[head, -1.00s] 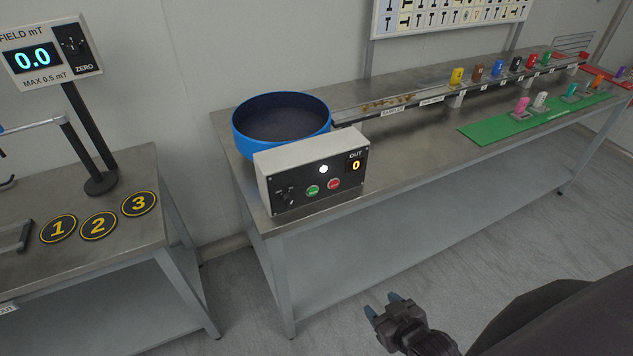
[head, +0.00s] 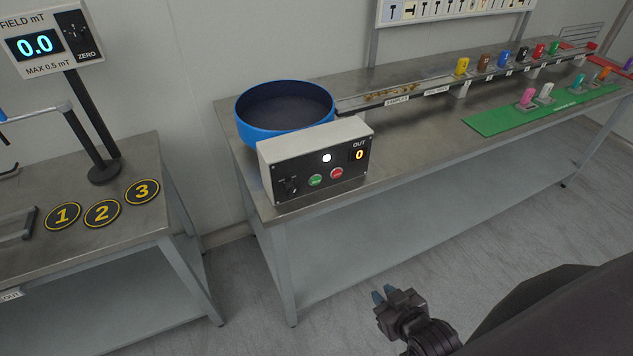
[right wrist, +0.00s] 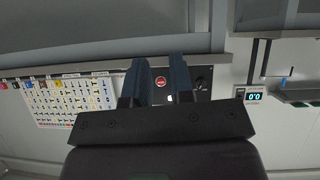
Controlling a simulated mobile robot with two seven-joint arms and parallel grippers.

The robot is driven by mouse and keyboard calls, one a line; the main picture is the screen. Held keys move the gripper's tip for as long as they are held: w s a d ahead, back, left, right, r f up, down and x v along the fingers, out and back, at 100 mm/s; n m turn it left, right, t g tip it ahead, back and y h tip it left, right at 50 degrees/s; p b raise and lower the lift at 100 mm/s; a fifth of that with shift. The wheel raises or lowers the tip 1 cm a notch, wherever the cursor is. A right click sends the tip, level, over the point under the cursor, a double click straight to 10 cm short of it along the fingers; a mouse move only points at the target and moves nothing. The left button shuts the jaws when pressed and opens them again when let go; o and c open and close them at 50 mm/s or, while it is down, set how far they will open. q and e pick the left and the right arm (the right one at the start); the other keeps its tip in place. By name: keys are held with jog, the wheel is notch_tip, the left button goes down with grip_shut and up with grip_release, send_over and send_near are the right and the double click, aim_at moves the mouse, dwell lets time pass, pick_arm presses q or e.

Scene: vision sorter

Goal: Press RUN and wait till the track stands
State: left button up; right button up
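The control box (head: 272,157) stands on the steel bench in front of the blue bowl (head: 285,132). Its face has a green button (head: 316,180), a red button (head: 337,173), a lit white lamp (head: 326,158) and an OUT display (head: 359,154) reading 0. The track (head: 430,87) runs right from the bowl, with small brass-coloured parts lying along it. My right gripper (head: 383,294) is open and empty, low in front of the bench and apart from the box. In the right wrist view, the red button (right wrist: 161,82) shows between its fingers (right wrist: 155,78). My left gripper is out of view.
A left table (head: 110,233) holds numbered discs (head: 102,213) and a field meter (head: 55,45) reading 0.0. Floor between the tables is free.

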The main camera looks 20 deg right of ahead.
grip_shut()
jog(key=shift+d, duration=0.1)
dwell(1.2)
